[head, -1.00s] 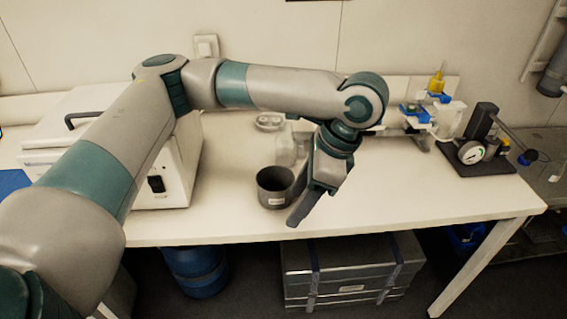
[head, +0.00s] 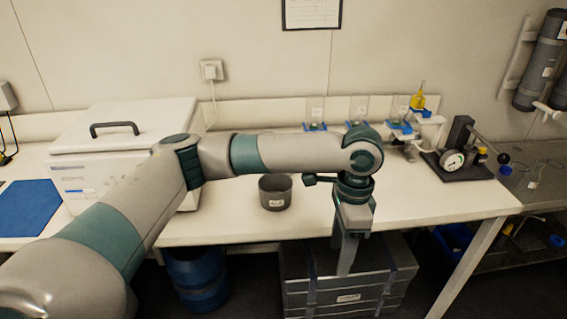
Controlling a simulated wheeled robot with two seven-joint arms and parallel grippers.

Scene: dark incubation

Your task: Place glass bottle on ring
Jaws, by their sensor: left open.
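Several clear glass vessels with blue and green at their bases stand along the back of the bench, such as a left one (head: 315,108) and a middle one (head: 358,107). I cannot tell whether one is the task's glass bottle. No plain ring shows; my arm covers part of the bench behind the grey cup. My left gripper (head: 346,262) is open and empty, pointing down at the bench's front edge, right of the grey cup. My right gripper is out of view.
A dark grey open cup (head: 275,193) stands near the front edge. A white lidded box (head: 120,140) is on the left. A gauge stand (head: 455,150) is on the right. The bench (head: 430,205) is clear at front right. A metal case (head: 300,285) is below.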

